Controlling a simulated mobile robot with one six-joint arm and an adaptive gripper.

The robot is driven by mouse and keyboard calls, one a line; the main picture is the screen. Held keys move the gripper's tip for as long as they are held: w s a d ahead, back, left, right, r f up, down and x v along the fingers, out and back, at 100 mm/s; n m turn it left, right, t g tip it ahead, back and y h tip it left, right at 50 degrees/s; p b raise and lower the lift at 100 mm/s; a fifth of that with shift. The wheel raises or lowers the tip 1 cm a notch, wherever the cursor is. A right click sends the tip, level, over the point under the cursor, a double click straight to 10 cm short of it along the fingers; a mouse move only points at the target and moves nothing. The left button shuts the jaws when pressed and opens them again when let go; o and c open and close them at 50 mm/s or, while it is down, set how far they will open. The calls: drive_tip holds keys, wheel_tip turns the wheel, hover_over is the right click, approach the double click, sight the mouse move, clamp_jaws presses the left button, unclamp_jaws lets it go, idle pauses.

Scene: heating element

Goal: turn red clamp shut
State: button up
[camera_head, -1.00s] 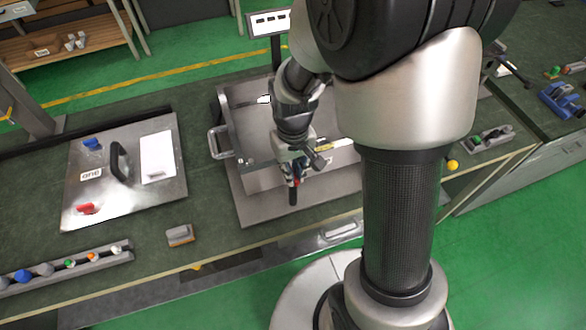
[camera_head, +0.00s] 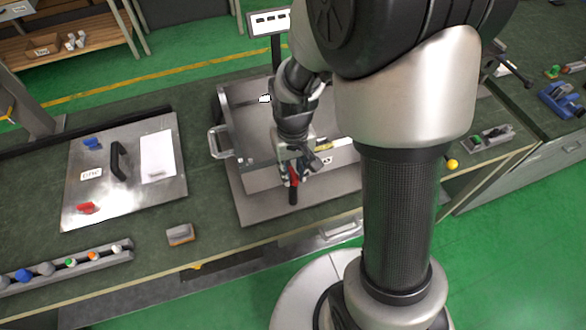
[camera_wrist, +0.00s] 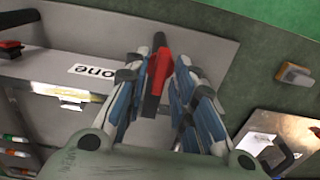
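The red clamp (camera_wrist: 158,74) is on the wall of a grey metal box (camera_wrist: 205,47). In the wrist view its red handle lies between the two fingers of my gripper (camera_wrist: 166,78). The left finger is close against the red handle; whether the right finger touches it is hard to tell. In the head view my gripper (camera_head: 293,172) is at the near wall of the open box, with a bit of red showing at its fingers. The arm hides part of the box. A label reading "one" (camera_wrist: 93,72) is on the box beside the clamp.
A metal lid plate (camera_head: 125,195) with a black handle, a blue clamp (camera_head: 92,143) and another red clamp (camera_head: 87,208) lies left on the bench. A grey and orange block (camera_head: 180,235) and a rack of coloured knobs (camera_head: 65,268) are near the front edge.

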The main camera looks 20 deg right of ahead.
sight(293, 173)
drive_tip(key=shift+o, duration=0.4)
wheel_tip(293, 173, up, 12)
idle(0.4)
idle(0.3)
